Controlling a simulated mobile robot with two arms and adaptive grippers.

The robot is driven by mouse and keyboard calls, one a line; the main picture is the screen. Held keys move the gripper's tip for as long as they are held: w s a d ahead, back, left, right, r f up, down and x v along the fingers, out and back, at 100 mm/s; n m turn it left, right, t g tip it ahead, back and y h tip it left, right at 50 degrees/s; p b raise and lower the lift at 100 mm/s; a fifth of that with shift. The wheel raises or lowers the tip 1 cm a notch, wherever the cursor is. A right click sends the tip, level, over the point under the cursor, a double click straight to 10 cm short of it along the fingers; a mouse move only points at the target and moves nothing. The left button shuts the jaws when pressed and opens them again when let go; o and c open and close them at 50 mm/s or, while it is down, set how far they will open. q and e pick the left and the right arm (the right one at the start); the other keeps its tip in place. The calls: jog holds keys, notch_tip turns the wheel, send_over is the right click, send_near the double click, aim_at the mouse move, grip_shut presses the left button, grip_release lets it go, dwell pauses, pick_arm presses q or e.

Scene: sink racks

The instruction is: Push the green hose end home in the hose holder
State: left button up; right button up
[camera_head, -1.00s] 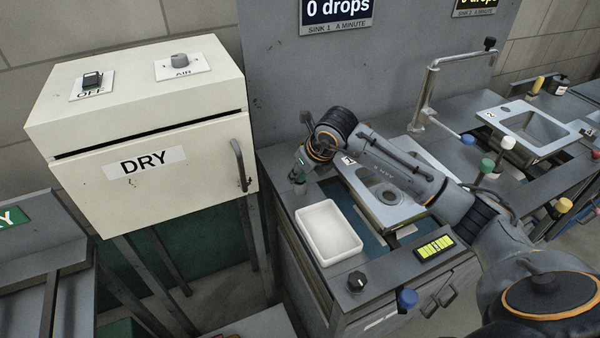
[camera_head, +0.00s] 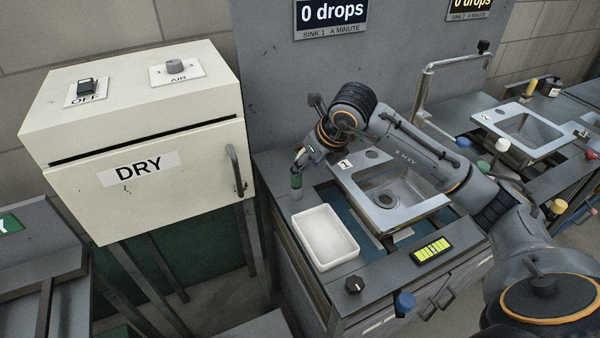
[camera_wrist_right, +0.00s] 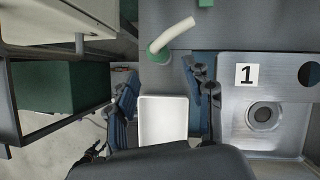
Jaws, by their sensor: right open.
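A short pale hose piece (camera_wrist_right: 174,36) with a green end (camera_wrist_right: 157,54) shows in the right wrist view, on the grey counter beyond the white tray. In the head view the pale upright piece (camera_head: 296,184) with a green band stands at the counter's back left, just below my right gripper (camera_head: 303,156). In the wrist view my right gripper (camera_wrist_right: 164,88) is open, its two blue-grey fingers apart with nothing between them. The green end lies beyond the fingertips. A separate hose holder and how deep the end sits cannot be made out.
A white tray (camera_head: 302,224) stands in front of the hose piece. The sink plate marked 1 (camera_head: 431,204) is to its right, and a tall tap (camera_head: 424,92) rises behind. The cream DRY cabinet (camera_head: 200,165) stands close on the left.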

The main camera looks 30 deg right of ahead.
jog(key=shift+v, duration=1.75)
jog(key=shift+a+f, duration=0.1)
